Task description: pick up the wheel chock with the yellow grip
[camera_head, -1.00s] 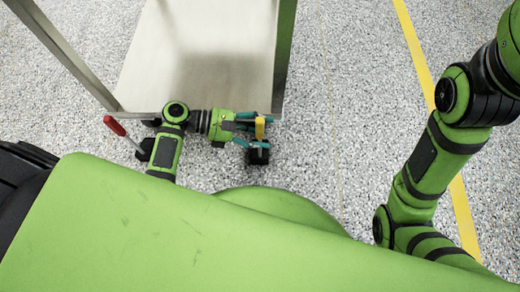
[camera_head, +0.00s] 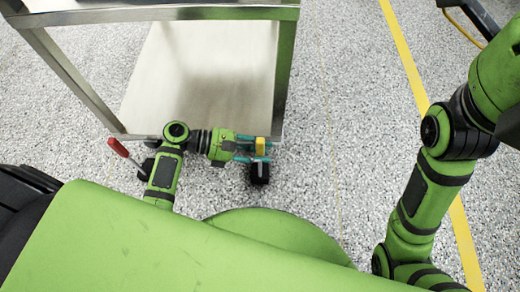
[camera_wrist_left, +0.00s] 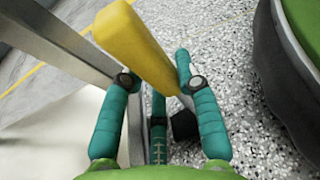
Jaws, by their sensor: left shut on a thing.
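The wheel chock's black block (camera_head: 260,174) is on or close to the speckled floor near the cart's corner. Its yellow grip (camera_head: 261,146) stands up between the fingers of my left gripper (camera_head: 259,149), which is shut on it. In the left wrist view the yellow grip (camera_wrist_left: 136,42) slants up between the teal fingers of the left gripper (camera_wrist_left: 158,68), and part of the black block (camera_wrist_left: 185,125) shows below. I cannot tell whether the block touches the floor. My right arm shows at the right, but its gripper is out of view.
A metal cart with a pale lower shelf (camera_head: 200,85) stands close behind the left gripper, its legs near the arm. A red grip (camera_head: 117,147) on a thin rod leans by the cart's left leg. Floor to the right is open, crossed by a yellow line (camera_head: 405,60).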

